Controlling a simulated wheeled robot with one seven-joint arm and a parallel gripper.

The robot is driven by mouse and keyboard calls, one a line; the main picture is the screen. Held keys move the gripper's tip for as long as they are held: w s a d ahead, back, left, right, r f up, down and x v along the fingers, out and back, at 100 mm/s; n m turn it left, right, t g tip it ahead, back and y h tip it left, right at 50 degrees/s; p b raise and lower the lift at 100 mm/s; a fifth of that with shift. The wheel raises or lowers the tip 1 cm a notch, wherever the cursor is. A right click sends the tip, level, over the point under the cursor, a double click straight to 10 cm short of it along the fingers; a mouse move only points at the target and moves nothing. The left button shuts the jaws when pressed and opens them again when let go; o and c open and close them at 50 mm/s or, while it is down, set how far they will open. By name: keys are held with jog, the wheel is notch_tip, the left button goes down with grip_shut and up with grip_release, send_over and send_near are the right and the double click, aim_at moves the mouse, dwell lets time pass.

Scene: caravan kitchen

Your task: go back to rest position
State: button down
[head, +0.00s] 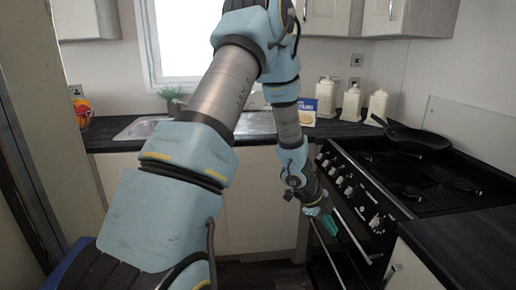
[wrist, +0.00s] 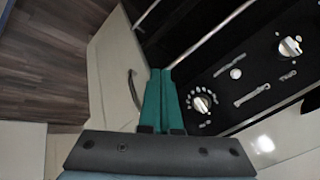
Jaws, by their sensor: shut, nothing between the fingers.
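My gripper (head: 328,222) hangs low in front of the black stove (head: 372,196) in the head view, pointing down beside the oven door handle. In the wrist view my gripper (wrist: 160,75) shows two teal fingers pressed together with nothing between them. Stove knobs (wrist: 203,103) and a cabinet door with a dark handle (wrist: 133,86) lie beyond the fingers. My arm reaches forward and bends down, hiding part of the sink and counter.
A black pan (head: 411,136) sits on the stove top. White canisters (head: 351,103) and a blue box (head: 303,110) stand on the back counter. A fruit bowl (head: 82,110) is at the far left. A dark counter (head: 470,250) juts in at lower right.

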jog(key=w+a+r+n+t+y, duration=0.25)
jog(key=a+r+n, duration=0.35)
jog(key=a, duration=0.5)
jog(key=w+a+r+n+t+y, duration=0.25)
jog(key=a+r+n, duration=0.25)
jog(key=a+n, duration=0.45)
jog(key=s+a+r+n+g+y, duration=0.1)
jog(key=s+a+r+n+g, duration=0.2)
jog(key=s+a+n, duration=0.7)
jog(key=shift+s+a+r+g, duration=0.3)
jog(key=shift+s+r, duration=0.45)
jog(key=shift+s, duration=0.5)
